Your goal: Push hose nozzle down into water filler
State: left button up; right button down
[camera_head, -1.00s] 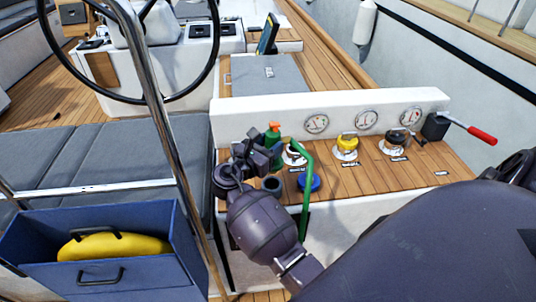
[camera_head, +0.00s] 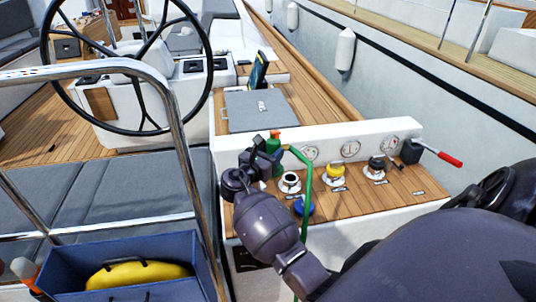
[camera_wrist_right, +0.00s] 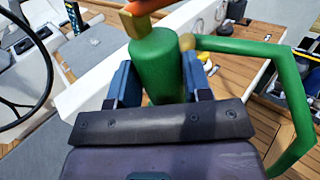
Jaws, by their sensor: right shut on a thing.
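The hose nozzle (camera_head: 273,146) is green with an orange top, and a green hose (camera_head: 307,180) bends down from it. My right gripper (camera_head: 258,160) is shut on the nozzle's green body. In the right wrist view the nozzle (camera_wrist_right: 157,65) sits between the two blue-grey fingers of the gripper (camera_wrist_right: 160,85). A white filler with a dark opening (camera_head: 290,179) shows just right of and below the nozzle in the head view; its label is unreadable. The nozzle appears above the deck; its lower end is hidden. My left gripper is not in view.
A blue cap (camera_head: 304,207) lies close to the hose. Yellow-capped (camera_head: 335,171) and black-capped (camera_head: 377,163) fillers and a red-handled lever (camera_head: 449,159) stand to the right. A steel rail (camera_head: 180,125) and a blue bin (camera_head: 60,272) are at left.

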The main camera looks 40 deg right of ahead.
aim_at(272, 141)
jog(key=shift+r, duration=1.7)
